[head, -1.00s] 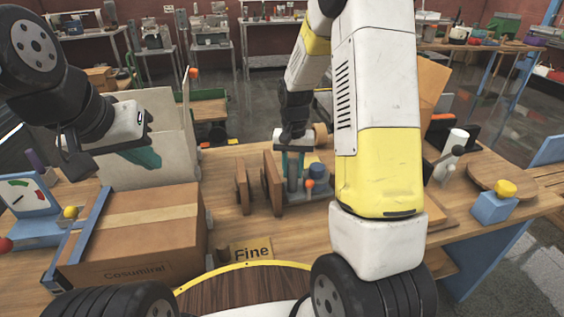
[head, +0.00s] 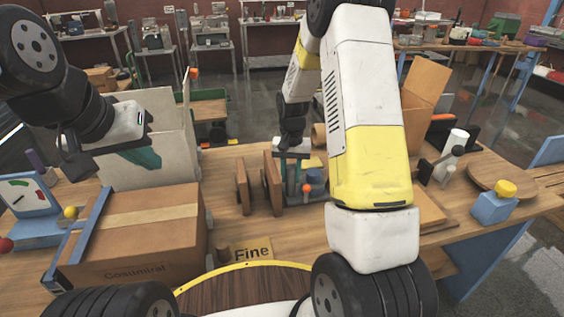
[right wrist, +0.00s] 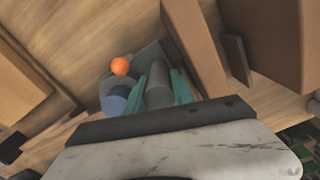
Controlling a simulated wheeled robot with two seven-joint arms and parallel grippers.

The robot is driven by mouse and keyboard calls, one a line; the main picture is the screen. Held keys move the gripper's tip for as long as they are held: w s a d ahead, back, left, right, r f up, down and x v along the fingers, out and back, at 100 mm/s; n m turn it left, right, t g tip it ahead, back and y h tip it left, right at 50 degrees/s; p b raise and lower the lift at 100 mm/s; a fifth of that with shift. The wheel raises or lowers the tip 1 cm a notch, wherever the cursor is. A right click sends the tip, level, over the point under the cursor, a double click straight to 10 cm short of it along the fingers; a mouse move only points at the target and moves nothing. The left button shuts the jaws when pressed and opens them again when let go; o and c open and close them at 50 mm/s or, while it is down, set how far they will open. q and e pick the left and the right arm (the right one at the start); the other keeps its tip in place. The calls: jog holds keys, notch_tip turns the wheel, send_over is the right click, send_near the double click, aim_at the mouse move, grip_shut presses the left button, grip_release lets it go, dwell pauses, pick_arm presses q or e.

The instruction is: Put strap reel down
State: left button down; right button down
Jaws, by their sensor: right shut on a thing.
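My right gripper (head: 291,170) points down over the wooden bench, its teal fingers shut on a grey upright cylinder, which I take to be the strap reel (right wrist: 158,92). A grey base, a blue cylinder (right wrist: 115,99) and an orange ball (right wrist: 120,66) show close beside it. In the head view the orange ball (head: 307,188) is right of the fingers. I cannot tell whether the reel touches the bench. My left gripper (head: 142,157) hangs in front of an open pale carton (head: 160,110); its fingers are partly hidden, so its opening is unclear.
Brown upright panels (head: 243,187) stand just left of the reel. A closed carton (head: 145,235) and a blue scale (head: 30,215) are at the left. A blue block with a yellow knob (head: 493,205) stands at the right.

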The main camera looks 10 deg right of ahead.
jog(key=shift+f, duration=0.15)
jog(key=c, duration=1.4)
grip_release()
jog(key=shift+o, duration=0.2)
notch_tip(320, 180, up, 13)
jog(key=shift+f, duration=0.15)
jog(key=s+r+n+t, duration=0.1)
jog(key=s+r+t, duration=0.1)
jog(key=s+r, duration=0.3)
jog(key=s+a+r+n+t+y, duration=0.1)
jog(key=s+r, duration=0.3)
jog(key=s, duration=0.7)
jog(key=s+a+r+n+t+y, duration=0.1)
jog(key=s+r+t, duration=0.2)
jog(key=s+r, duration=0.2)
jog(key=s, duration=0.3)
jog(key=shift+s+r+n, duration=0.15)
jog(key=shift+r+n, duration=0.2)
jog(key=shift+n, duration=0.05)
jog(key=shift+a, duration=0.1)
